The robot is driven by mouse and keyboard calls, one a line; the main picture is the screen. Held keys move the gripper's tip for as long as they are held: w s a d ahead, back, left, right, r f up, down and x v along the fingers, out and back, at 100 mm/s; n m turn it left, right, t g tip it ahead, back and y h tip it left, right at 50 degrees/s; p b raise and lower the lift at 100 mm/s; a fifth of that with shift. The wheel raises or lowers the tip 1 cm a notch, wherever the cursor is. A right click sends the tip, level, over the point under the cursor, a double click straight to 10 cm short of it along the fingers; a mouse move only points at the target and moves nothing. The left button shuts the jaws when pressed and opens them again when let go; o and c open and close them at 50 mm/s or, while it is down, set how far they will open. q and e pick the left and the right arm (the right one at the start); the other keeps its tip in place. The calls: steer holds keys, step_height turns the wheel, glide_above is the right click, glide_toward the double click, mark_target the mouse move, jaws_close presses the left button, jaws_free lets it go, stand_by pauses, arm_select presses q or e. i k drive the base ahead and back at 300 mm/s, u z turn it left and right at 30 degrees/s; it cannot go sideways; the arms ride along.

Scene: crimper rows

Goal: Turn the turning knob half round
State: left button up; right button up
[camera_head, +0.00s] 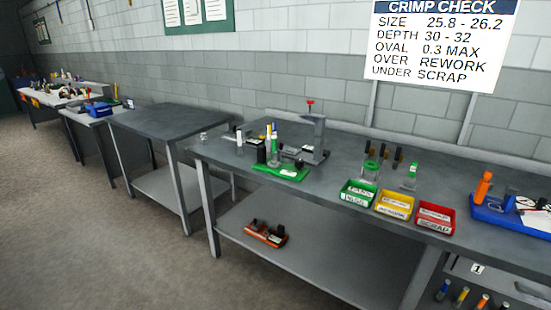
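I cannot pick out the turning knob for certain; at this distance the parts are too small. A small dark part (299,163) shows at the foot of the grey press stand (319,140), which has a red top, but I cannot tell whether it is the knob. A green mat (293,175) lies in front of the stand, with a green-topped upright piece and dark blocks on or by it. Neither of my grippers is in view.
On the grey workbench (340,150) stand a green bin (358,193), a yellow bin (394,205) and a red bin (435,218). A blue tray (490,216) is at the right. An orange-red tray (265,234) lies on the lower shelf. The neighbouring table (165,122) is bare.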

mark_target(298, 163)
steer(key=i, duration=1)
steer(key=z, duration=0.95)
steer(key=i, duration=0.45)
steer(key=z, duration=0.35)
